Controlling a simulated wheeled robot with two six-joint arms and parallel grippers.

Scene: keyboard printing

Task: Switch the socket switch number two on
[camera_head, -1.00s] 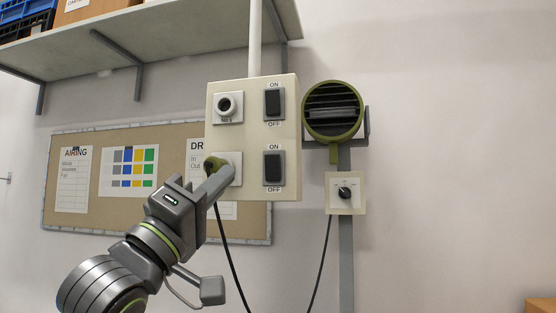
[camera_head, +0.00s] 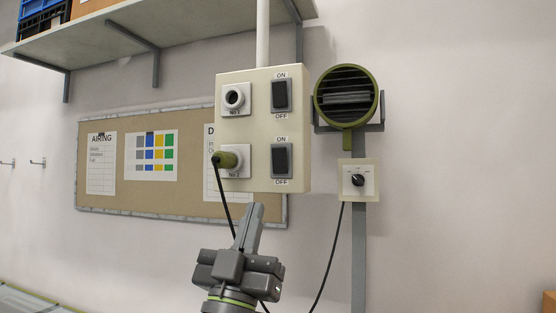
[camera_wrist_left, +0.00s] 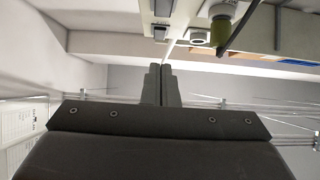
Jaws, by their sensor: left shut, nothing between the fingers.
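The cream socket box (camera_head: 263,78) hangs on the wall in the head view. Its lower row, number two, has a dark rocker switch (camera_head: 282,160) between ON and OFF labels, and a socket with a green plug (camera_head: 228,160) in it. The upper row has socket number one (camera_head: 234,97) and its switch (camera_head: 281,96). I cannot tell the switch positions. My left gripper (camera_head: 254,212) is shut and empty, just below the box and apart from it. In the left wrist view its fingers (camera_wrist_left: 160,84) are together, with the green plug (camera_wrist_left: 220,32) ahead and to the right. My right gripper is out of view.
A green round heater or fan (camera_head: 347,95) and a knob panel (camera_head: 358,180) are right of the box. A black cable (camera_head: 224,200) hangs from the plug near my gripper. A pinboard (camera_head: 100,205) is behind at left, a shelf (camera_head: 180,32) above.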

